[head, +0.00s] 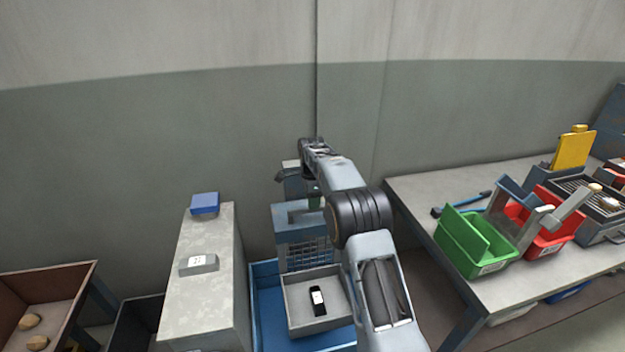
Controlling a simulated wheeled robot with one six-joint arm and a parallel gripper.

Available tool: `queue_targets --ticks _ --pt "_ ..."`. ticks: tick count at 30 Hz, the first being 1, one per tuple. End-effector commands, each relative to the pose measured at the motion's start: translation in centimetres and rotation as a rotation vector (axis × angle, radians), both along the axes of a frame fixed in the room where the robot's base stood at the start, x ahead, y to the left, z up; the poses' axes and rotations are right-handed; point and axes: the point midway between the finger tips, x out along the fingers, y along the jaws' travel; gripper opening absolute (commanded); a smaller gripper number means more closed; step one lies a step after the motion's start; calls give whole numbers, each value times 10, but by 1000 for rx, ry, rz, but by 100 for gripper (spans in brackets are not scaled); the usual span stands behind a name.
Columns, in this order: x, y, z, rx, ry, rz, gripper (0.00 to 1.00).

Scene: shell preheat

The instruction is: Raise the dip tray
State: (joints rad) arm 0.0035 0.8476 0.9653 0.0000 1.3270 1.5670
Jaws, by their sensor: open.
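A grey open tray (294,312), which may be the dip tray, sits within a larger blue bin or tank (268,320) at the lower middle. A black object with a white label lies in the tray. Behind it stands a blue-grey frame (297,221) with a mesh front (306,254). My arm reaches over from the lower right. My gripper (299,184) is open above and behind the frame, small and partly covered by my own arm. I cannot tell whether it touches anything. My arm hides the tray's right side.
A grey block (205,265) with a blue box (205,204) on top stands left of the tank. A brown bin (70,285) is at far left. A workbench (425,185) at right carries a green bin (470,245) and a red bin (548,238). The wall is close behind.

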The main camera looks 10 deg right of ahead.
Motion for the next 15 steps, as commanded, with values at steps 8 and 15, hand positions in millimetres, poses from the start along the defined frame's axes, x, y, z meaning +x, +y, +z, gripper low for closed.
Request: queue_targets --ticks 8,15 --pt "0 0 60 0 -5 0 45" --pt "1 0 97 0 -4 0 45"
